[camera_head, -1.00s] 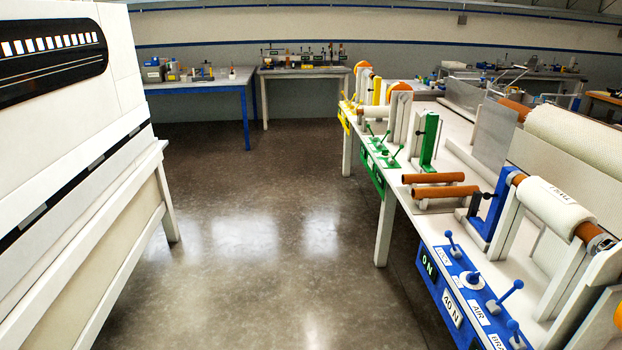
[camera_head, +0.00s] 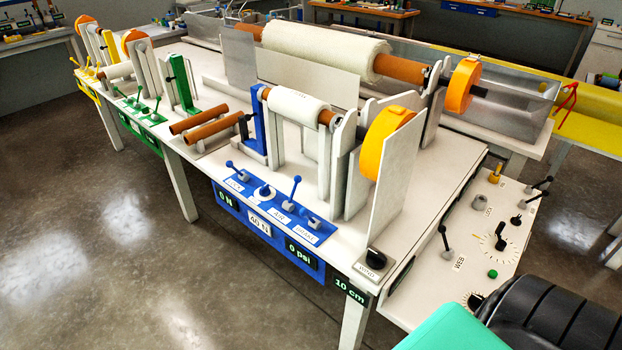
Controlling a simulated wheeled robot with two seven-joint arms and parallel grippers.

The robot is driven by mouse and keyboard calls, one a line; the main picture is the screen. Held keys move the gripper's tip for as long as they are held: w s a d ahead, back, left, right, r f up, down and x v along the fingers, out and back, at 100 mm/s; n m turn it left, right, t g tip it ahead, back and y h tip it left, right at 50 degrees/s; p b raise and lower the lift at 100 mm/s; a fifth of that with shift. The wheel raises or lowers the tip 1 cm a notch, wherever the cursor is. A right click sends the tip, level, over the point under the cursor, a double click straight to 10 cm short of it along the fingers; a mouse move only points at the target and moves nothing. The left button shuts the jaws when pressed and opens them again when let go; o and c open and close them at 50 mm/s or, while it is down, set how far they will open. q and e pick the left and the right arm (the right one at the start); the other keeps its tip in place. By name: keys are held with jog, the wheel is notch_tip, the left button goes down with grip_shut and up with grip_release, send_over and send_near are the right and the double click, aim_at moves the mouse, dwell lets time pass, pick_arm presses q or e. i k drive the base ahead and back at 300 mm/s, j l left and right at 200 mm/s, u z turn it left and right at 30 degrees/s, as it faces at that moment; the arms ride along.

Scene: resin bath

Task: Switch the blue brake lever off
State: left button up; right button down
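The blue control panel (camera_head: 275,212) lies along the front edge of the long white table. Its BRAKE lever (camera_head: 314,222) is at the panel's right end, behind the label "BRAKE". It looks short from here, and its exact tilt is hard to tell. The AIR lever (camera_head: 293,190) beside it stands up with a blue ball on top. The front displays read "0 N", "40 N" and "0 psi". Neither of my grippers is in view.
A white roll (camera_head: 298,105) and an orange wheel (camera_head: 386,140) stand behind the panel. A black WIND knob (camera_head: 375,259) is to the right. Green levers (camera_head: 140,108) are farther left. A side panel (camera_head: 485,225) with black levers is at right. Clear floor lies front left.

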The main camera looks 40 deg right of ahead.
aim_at(303, 212)
jog(key=k+z, duration=0.1)
jog(key=z, duration=0.95)
